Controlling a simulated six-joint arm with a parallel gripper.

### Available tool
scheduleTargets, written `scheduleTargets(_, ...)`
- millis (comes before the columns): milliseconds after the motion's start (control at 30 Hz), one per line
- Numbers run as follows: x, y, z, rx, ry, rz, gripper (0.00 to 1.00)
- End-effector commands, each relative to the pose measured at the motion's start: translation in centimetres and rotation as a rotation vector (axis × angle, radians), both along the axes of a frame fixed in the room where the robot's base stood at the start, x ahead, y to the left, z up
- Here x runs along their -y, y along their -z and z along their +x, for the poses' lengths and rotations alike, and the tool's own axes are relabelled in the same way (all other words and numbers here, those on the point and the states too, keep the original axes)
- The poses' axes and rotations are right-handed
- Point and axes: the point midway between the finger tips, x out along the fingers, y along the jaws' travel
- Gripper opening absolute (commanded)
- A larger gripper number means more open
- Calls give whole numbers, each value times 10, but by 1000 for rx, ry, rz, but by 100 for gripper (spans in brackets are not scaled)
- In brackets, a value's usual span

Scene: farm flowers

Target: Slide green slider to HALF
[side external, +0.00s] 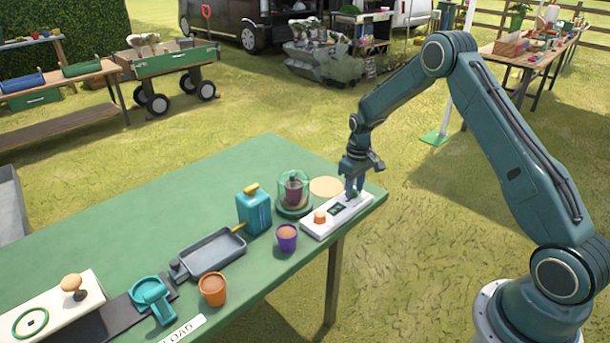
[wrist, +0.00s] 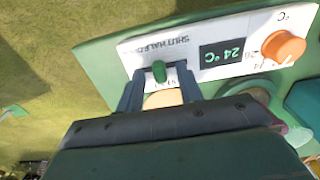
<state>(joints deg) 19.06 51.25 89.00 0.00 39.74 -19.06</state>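The green slider (wrist: 159,71) is a small green knob in a slot on a white control panel (wrist: 215,32). My gripper (wrist: 160,75) is open, with one finger on each side of the slider and a visible gap to it on both sides. The slider labels appear upside down in the wrist view, and the slider sits near the middle of them; its exact mark is hard to read. In the side view my gripper (side external: 354,190) is down over the far right end of the panel (side external: 318,228), hiding the slider.
The panel also has a display (wrist: 221,54) reading 24 °C and an orange dial (wrist: 283,48). On the green table (side external: 130,225) nearby are a glass-covered pot (side external: 293,190), a purple pot (side external: 287,237) and a blue can (side external: 254,212). The table edge is close on the right.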

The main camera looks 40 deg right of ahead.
Motion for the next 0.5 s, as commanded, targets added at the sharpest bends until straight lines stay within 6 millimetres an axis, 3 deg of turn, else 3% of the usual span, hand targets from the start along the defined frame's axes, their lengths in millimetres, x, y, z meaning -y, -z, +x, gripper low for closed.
scheduleTargets(267,0,-20,1,3,0,-1,36)
scheduleTargets(500,0,-56,1,4,0,-2,36)
